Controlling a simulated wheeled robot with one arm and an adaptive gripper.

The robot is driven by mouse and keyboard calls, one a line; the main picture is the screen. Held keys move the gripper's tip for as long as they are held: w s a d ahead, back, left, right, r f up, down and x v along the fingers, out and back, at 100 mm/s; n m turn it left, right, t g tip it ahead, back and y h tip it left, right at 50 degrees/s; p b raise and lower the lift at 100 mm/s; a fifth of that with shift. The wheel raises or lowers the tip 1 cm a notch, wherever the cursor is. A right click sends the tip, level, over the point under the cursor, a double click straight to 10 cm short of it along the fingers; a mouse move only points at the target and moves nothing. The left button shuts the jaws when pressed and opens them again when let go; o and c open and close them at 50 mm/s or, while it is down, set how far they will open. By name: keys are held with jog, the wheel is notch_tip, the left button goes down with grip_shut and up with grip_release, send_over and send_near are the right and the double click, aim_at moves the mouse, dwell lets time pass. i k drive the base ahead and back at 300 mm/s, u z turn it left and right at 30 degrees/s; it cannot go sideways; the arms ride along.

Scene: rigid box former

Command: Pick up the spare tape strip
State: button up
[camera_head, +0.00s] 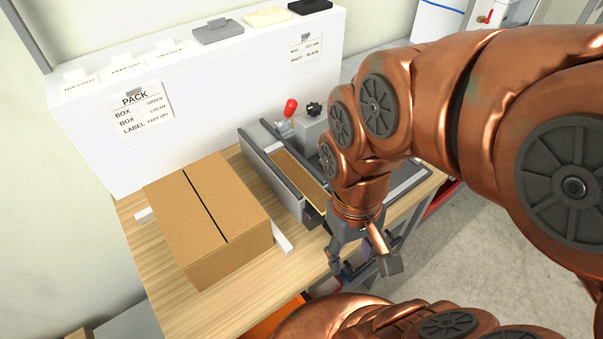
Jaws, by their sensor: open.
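No object can be told for certain as the spare tape strip. White strips stick out beside the brown cardboard box (205,205), one at its right (282,236) and one at its left (145,214); I cannot tell if either is tape. My gripper (362,268) is open and points down at the front edge of the wooden bench, right of the box. I see nothing between its fingers that I can tell is held. My arm hides part of the bench behind the gripper.
A grey box former (270,172) with a red-handled clamp (290,108) stands behind my gripper. A white ledge (215,95) behind carries small cards and grey, cream and black pieces. A PACK sign (138,112) hangs on its front. Bare bench (170,285) shows at front left.

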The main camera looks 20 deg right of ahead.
aim_at(314, 192)
jog(key=u, duration=3.15)
jog(key=k, duration=1.25)
jog(key=z, duration=0.7)
